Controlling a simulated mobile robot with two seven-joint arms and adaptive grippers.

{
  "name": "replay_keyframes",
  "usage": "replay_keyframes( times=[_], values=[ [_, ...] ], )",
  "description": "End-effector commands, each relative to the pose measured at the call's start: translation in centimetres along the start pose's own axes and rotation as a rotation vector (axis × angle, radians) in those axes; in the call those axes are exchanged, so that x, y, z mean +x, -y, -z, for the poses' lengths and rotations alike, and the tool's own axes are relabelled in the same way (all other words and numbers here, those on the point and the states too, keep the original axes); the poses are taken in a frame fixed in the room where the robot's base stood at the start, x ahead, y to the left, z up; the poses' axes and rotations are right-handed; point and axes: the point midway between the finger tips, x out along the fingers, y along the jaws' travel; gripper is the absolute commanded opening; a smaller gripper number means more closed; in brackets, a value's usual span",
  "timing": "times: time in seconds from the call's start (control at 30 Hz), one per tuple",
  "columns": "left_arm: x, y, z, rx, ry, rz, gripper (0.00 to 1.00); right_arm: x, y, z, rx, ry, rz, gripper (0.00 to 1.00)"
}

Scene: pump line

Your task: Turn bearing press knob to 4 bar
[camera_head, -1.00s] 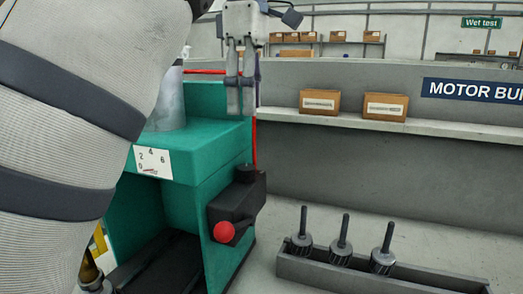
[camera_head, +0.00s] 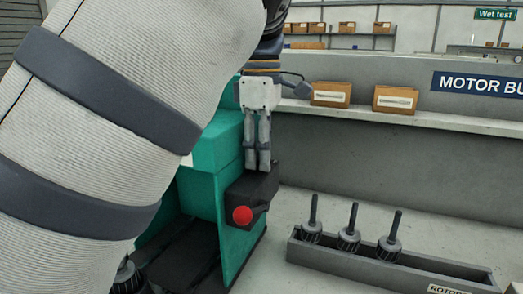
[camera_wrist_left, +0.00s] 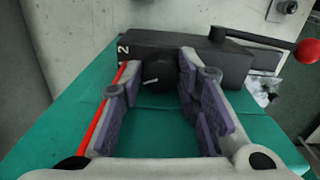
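The bearing press is the green machine (camera_head: 205,188). A black block (camera_head: 238,187) with a red ball-ended lever (camera_head: 242,215) sits on its side. In the left wrist view the round black knob (camera_wrist_left: 158,73) with a white pointer line is on this block (camera_wrist_left: 235,60); a white "2" shows beside it. My left gripper (camera_head: 258,166) points down at the block. In the left wrist view its fingers (camera_wrist_left: 158,86) are apart, one on each side of the knob; contact cannot be told. The fingers hide the knob in the head view. My left arm covers most of the pressure scale card.
Cardboard boxes (camera_head: 331,94) sit on the grey shelf behind. A red line (camera_wrist_left: 100,115) runs beside the left finger. Space between block and rack is clear.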

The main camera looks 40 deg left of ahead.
Motion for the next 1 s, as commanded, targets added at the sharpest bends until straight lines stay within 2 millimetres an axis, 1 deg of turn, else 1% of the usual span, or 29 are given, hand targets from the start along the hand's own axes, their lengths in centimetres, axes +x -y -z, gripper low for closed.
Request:
replay_keyframes(
  times=[0.03, 0.07, 0.1, 0.23, 0.37, 0.57, 0.6, 0.67, 0.93, 1.0],
  values=[
    [-0.02, 0.00, 0.01, 0.000, 0.000, 0.000, 0.11, 0.00, 0.00, 0.00, 0.000, 0.000, 0.000, 0.54],
    [-0.02, 0.00, 0.01, 0.000, 0.000, 0.000, 0.05, 0.00, 0.00, 0.00, 0.000, 0.000, 0.000, 0.54],
    [-0.02, 0.00, 0.01, 0.000, 0.000, 0.000, 0.00, 0.00, 0.00, 0.00, 0.000, 0.000, 0.000, 0.54],
    [-0.04, 0.00, 0.01, 0.018, 0.002, 0.000, 0.00, 0.00, 0.00, 0.00, 0.000, 0.000, 0.000, 0.54],
    [-0.05, 0.03, 0.00, 0.130, 0.002, 0.000, 0.00, 0.00, 0.00, 0.00, 0.000, 0.000, 0.000, 0.54],
    [-0.04, 0.03, 0.02, 0.132, 0.000, 0.000, 0.00, 0.00, 0.00, 0.00, 0.000, 0.000, 0.000, 0.54],
    [-0.04, 0.02, 0.02, 0.132, 0.000, 0.000, 0.34, 0.00, 0.00, 0.00, 0.000, 0.000, 0.000, 0.54],
    [-0.04, 0.02, 0.02, 0.132, 0.000, 0.000, 0.48, 0.00, 0.00, 0.00, 0.000, 0.000, 0.000, 0.54],
    [-0.06, 0.02, 0.01, 0.131, 0.000, 0.000, 0.48, 0.00, 0.00, -0.01, 0.000, 0.000, 0.000, 0.54],
    [-0.46, -0.03, 0.01, 0.131, 0.000, -0.002, 0.48, 0.00, 0.00, 0.00, 0.000, 0.000, 0.000, 0.54]
  ],
)
